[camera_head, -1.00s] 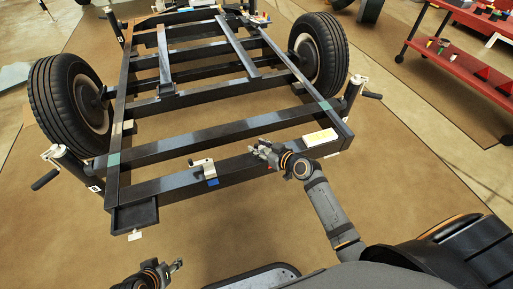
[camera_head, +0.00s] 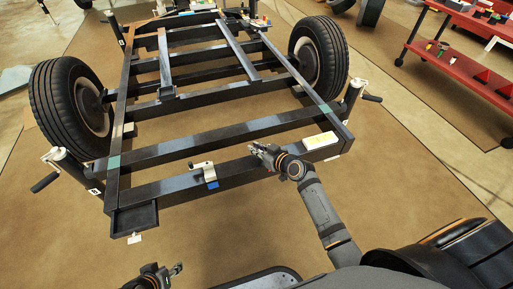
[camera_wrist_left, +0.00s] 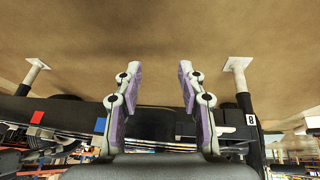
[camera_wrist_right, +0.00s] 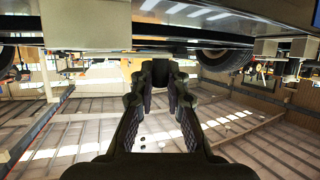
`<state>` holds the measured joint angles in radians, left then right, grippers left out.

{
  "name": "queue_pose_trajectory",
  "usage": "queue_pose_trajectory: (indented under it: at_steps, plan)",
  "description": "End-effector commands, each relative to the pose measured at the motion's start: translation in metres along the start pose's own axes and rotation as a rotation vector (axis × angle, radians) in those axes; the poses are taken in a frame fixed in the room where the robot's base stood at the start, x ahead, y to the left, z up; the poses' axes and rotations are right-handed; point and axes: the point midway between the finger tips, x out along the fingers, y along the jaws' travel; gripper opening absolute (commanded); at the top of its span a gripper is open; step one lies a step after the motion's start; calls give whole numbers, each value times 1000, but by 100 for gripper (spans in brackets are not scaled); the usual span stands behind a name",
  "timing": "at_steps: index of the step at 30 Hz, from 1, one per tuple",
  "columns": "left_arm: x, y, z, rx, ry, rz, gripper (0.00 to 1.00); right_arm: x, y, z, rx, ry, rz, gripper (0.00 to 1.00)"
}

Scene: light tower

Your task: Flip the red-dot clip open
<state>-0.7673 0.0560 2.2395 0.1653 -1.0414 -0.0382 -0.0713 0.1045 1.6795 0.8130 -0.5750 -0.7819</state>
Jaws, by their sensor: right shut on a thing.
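My right gripper (camera_head: 262,152) is at the front beam of the black frame (camera_head: 152,187), between a metal clip with a blue mark (camera_head: 208,172) and a white-and-yellow box. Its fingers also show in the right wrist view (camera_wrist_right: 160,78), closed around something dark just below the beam. A red patch (camera_wrist_left: 37,117) shows in the left wrist view, beyond the blue patch (camera_wrist_left: 100,124) on the beam. The red-dot clip is hidden by my right gripper in the head view. My left gripper (camera_head: 176,270) is open and empty (camera_wrist_left: 158,72), low in front of the frame.
The white-and-yellow box (camera_head: 320,141) lies on the front beam. Crank jacks (camera_head: 75,168) stand at the front corners, with wheels (camera_head: 318,55) on both sides. A red cart (camera_head: 460,50) stands at the back right. The floor before the frame is clear.

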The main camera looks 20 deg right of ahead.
Motion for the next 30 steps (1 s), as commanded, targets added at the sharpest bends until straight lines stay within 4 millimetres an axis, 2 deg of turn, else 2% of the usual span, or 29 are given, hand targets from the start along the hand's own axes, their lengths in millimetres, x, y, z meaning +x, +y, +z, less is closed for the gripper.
queue_pose_trajectory:
  at_steps: [1,3,9,13,21,22,27,30]
  plan:
    - [-13,-1,-9,8,-22,-8,40,-1,0,-6,14,-3,25,0]
    - [-27,-3,-14,14,-79,-22,40,1,0,-9,34,-5,74,0]
    - [-60,-11,-17,23,-234,-69,40,8,3,-9,74,-5,183,0]
    - [-67,-14,-16,22,-281,-83,40,10,3,-6,83,-3,209,0]
    - [-65,-14,-14,22,-286,-85,40,11,3,-4,84,-1,213,0]
    - [-65,-14,-14,22,-286,-85,40,11,3,-4,84,-1,212,15]
    - [-65,-14,-14,22,-286,-84,40,11,3,-4,84,-1,212,37]
    - [-65,-14,-14,22,-285,-84,40,11,3,-5,84,-1,211,37]
